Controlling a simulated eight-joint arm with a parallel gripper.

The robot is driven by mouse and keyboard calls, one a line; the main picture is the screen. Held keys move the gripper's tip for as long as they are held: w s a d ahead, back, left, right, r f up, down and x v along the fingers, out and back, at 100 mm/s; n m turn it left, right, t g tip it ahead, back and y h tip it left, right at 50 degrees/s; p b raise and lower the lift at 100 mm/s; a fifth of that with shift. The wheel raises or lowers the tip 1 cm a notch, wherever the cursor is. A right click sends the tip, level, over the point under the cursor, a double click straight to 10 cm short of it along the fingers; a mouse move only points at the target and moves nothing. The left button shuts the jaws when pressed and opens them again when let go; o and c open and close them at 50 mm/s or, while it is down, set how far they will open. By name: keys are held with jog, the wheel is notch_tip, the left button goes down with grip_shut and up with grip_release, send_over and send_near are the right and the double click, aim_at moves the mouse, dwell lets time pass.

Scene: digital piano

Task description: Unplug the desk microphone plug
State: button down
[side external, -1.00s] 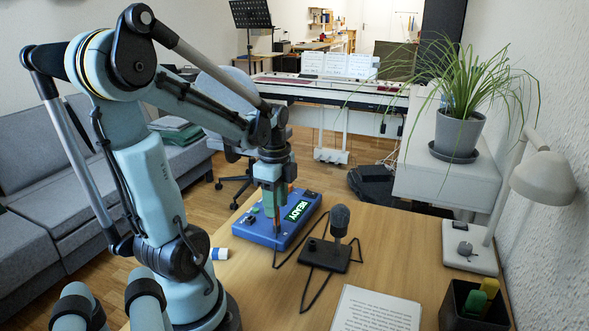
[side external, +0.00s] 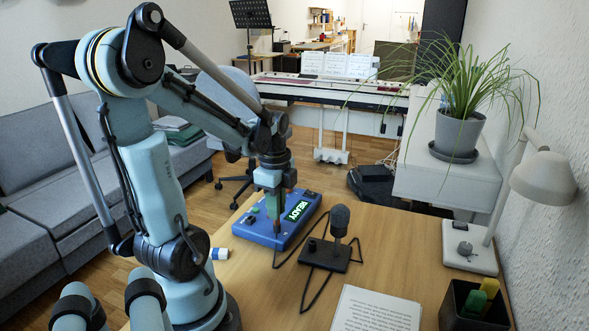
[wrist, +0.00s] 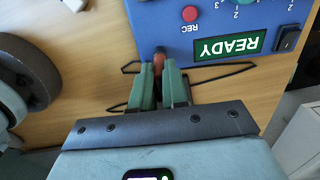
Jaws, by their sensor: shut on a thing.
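The blue box (side external: 262,229) with a lit READY display lies on the wooden table; its front edge also shows in the wrist view (wrist: 150,22). The desk microphone (side external: 339,221) stands upright on its dark base to the right of the box. Its black cable (side external: 312,296) loops over the table. My gripper (wrist: 160,72) is at the box's near edge, its green fingers shut on a reddish-brown plug (wrist: 159,57). The plug's far end meets the box edge; I cannot tell whether it is still seated. In the side view my gripper (side external: 276,232) hides the plug.
A printed sheet (side external: 376,310), a pen holder (side external: 472,306) and a desk lamp (side external: 543,178) occupy the table's right side. A small white and blue object (side external: 219,254) lies left of the box near my base.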

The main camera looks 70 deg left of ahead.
jog(key=shift+r, duration=1.25)
dwell(0.7)
jog(key=shift+r, duration=2.5)
